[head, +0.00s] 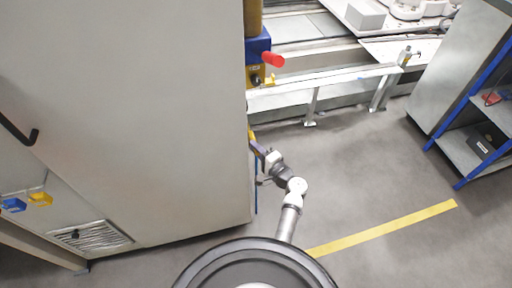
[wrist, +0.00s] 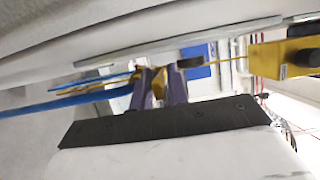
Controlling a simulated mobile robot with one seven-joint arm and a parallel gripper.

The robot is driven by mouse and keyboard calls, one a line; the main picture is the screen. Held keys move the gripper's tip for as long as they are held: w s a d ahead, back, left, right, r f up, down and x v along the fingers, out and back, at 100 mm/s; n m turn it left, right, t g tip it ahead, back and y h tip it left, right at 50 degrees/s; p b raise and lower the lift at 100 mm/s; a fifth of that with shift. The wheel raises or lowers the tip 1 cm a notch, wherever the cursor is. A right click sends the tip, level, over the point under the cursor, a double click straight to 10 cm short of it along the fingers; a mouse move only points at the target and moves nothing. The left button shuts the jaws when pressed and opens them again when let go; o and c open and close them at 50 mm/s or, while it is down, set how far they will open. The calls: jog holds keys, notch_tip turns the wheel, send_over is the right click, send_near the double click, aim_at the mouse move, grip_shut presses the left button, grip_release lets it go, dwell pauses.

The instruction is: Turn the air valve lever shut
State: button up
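My gripper (head: 262,152) is at the right edge of the tall grey cabinet in the head view. In the wrist view its two purple fingers (wrist: 161,88) stand a little apart. A small yellow-brown part (wrist: 159,82) shows in the gap between them; I cannot tell whether the fingers touch it, or whether it is the air valve lever. A dark-ended piece (wrist: 190,62) lies just right of the fingertips. Blue hoses (wrist: 60,103) run in from the left. No valve lever can be made out for certain in the head view.
The grey cabinet (head: 130,100) fills the left. A blue box (head: 257,46) with a red handle (head: 272,59) is on its far edge. A yellow box with a black button (wrist: 303,57) shows at the right of the wrist view. Floor (head: 370,180) is free to the right, before a blue shelf (head: 462,160).

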jog(key=shift+w, duration=0.1)
grip_shut()
